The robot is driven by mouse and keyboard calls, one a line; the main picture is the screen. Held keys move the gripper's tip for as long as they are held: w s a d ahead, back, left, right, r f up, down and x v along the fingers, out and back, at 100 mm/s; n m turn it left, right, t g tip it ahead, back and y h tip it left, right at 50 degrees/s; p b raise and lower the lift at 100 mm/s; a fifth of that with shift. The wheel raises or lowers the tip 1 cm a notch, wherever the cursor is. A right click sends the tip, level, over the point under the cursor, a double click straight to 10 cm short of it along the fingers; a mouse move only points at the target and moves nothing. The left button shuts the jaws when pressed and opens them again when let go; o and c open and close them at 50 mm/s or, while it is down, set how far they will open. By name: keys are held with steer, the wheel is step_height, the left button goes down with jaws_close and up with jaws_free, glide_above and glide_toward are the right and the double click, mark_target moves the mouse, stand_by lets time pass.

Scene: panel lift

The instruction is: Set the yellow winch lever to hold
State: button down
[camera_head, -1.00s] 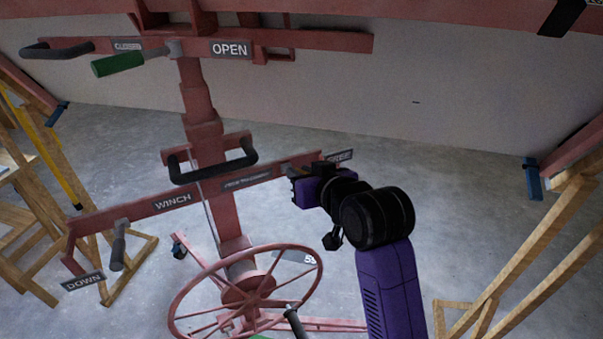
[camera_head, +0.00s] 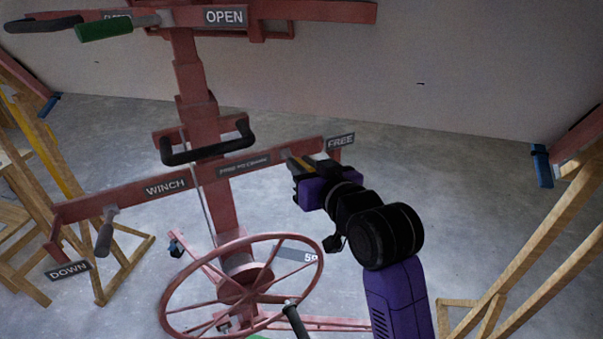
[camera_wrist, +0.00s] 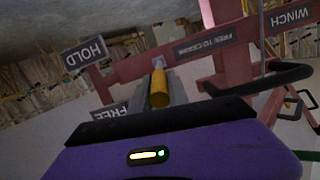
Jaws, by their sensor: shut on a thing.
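The winch lever's yellow grip (camera_wrist: 159,90) lies between the fingers of my gripper (camera_wrist: 160,82) in the wrist view, and the fingers are shut on it. In the head view, a bit of the yellow lever (camera_head: 322,162) shows just above my gripper (camera_head: 300,172), at the right end of the red winch bar. The FREE plate (camera_head: 341,141) is close to the lever; it also shows in the wrist view (camera_wrist: 111,115), partly hidden by my gripper. The HOLD plate (camera_wrist: 85,54) stands up and left of the lever in the wrist view.
The WINCH bar (camera_head: 125,193) carries a grey lever (camera_head: 105,232) by a DOWN plate (camera_head: 68,270) at its left. A red handwheel (camera_head: 243,285) stands below. A green handle (camera_head: 104,28) is at the upper left. Wooden trestles stand on both sides.

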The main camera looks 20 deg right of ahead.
step_height(320, 180, down, 7)
steer(key=t+b, duration=0.7)
steer(key=b, duration=1.4)
steer(key=shift+w+r+t+y, duration=0.15)
steer(key=shift+r+t+y, duration=0.05)
steer(key=shift+t+y, duration=0.1)
steer(key=shift+w+b, duration=0.1)
steer(key=shift+b, duration=0.65)
steer(key=c, duration=1.3)
jaws_free()
steer(key=v, duration=0.7)
steer(key=shift+s+f, duration=0.3)
steer(key=shift+t, duration=0.3)
